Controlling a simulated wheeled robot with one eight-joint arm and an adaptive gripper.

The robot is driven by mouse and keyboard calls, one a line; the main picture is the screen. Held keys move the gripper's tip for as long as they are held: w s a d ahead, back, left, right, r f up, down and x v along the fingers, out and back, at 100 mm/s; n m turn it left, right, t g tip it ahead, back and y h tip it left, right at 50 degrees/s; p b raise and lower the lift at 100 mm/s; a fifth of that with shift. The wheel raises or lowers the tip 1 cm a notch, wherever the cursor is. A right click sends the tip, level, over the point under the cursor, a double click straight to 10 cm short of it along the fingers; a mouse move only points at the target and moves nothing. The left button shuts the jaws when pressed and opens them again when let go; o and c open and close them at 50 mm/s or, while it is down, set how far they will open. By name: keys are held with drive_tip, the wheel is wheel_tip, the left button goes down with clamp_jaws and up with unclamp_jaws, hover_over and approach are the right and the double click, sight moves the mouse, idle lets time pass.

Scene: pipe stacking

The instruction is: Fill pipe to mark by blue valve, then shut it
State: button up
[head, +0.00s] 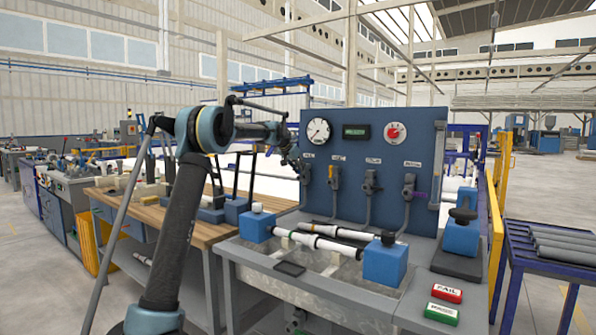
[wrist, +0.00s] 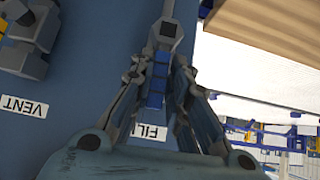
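The blue control panel (head: 440,130) stands behind the trough. In the wrist view, the blue valve handle (wrist: 158,88) lies between the fingers of my gripper (wrist: 160,70), beside an upside-down FILL label (wrist: 150,132). The fingers lean in close to both sides of the handle; I cannot tell whether they touch it. In the head view my gripper (head: 292,156) is at the panel's left edge and largely covers that valve. A white and black pipe (head: 322,244) lies between two blue end blocks (head: 257,224) (head: 385,264). I cannot make out its mark or level.
More valves (head: 335,178) (head: 371,184) stand to the right, one with a purple handle (head: 409,187). A gauge (head: 318,132), a green display (head: 356,132) and a red dial (head: 395,133) sit above. A red FAIL block (head: 447,295) and green block (head: 442,313) are at front right.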

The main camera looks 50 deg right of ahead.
drive_tip(key=o, duration=0.3)
drive_tip(key=shift+w+a, duration=0.1)
drive_tip(key=shift+w, duration=0.3)
drive_tip(key=shift+s, duration=0.2)
drive_tip(key=shift+s, duration=0.1)
drive_tip(key=w+v, duration=0.1)
drive_tip(key=v, duration=1)
drive_tip(key=shift+s+a+r, duration=0.3)
drive_tip(key=shift+s+r, duration=0.05)
drive_tip(key=shift+a, duration=0.1)
